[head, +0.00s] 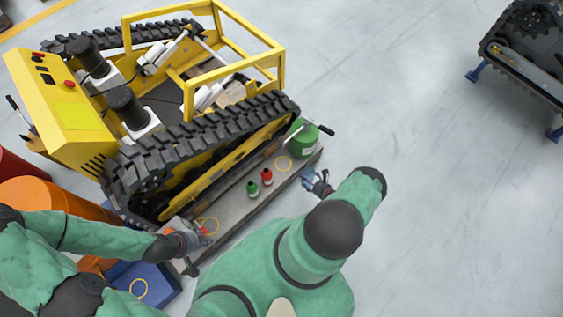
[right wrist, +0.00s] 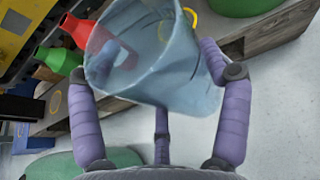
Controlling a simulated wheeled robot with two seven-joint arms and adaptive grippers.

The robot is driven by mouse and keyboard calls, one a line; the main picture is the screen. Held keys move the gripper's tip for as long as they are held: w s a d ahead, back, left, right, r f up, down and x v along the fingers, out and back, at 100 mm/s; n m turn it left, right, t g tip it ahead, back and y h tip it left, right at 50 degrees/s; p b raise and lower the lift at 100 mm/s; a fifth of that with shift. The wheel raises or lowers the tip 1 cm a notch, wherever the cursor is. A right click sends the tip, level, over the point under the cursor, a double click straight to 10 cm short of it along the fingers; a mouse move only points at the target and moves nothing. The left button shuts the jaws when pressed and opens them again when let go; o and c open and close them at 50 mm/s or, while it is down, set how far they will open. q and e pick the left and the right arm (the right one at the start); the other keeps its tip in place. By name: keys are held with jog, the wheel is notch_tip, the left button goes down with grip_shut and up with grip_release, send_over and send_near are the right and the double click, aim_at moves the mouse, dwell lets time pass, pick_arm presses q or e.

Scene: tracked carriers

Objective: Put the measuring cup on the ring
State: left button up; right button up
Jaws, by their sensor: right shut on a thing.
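My right gripper (right wrist: 160,85) is shut on a see-through bluish measuring cup (right wrist: 165,60), which sits tilted between its purple fingers. In the head view my right gripper (head: 320,185) is off the right edge of the grey platform, and the measuring cup (head: 308,178) is small there. One yellow ring (head: 283,163) lies on the platform's far end; part of a ring shows behind the cup (right wrist: 190,17). A second yellow ring (head: 210,226) is beside my left gripper (head: 190,243), whose fingers are too small to read. A third ring (head: 139,289) lies on a blue box.
A red bottle (head: 266,177) and a green bottle (head: 252,189) stand on the platform (head: 240,213) between two rings. The yellow tracked carrier (head: 195,140) borders the platform.

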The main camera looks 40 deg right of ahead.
jog(key=r+b+x, duration=0.1)
jog(key=x, duration=0.4)
jog(key=w+r+b+x, duration=0.1)
jog(key=b+x, duration=0.1)
jog(key=x, duration=0.4)
jog(key=r+b+x, duration=0.1)
jog(key=r+x, duration=0.1)
jog(key=x, duration=0.4)
jog(key=shift+w+a+f+b, duration=0.1)
jog(key=shift+w+b, duration=0.3)
jog(key=shift+w, duration=0.1)
jog(key=shift+f+b, duration=0.3)
jog(key=shift+f, duration=0.15)
jog(key=shift+r, duration=0.1)
jog(key=o, duration=1.2)
jog(key=shift+o, duration=0.2)
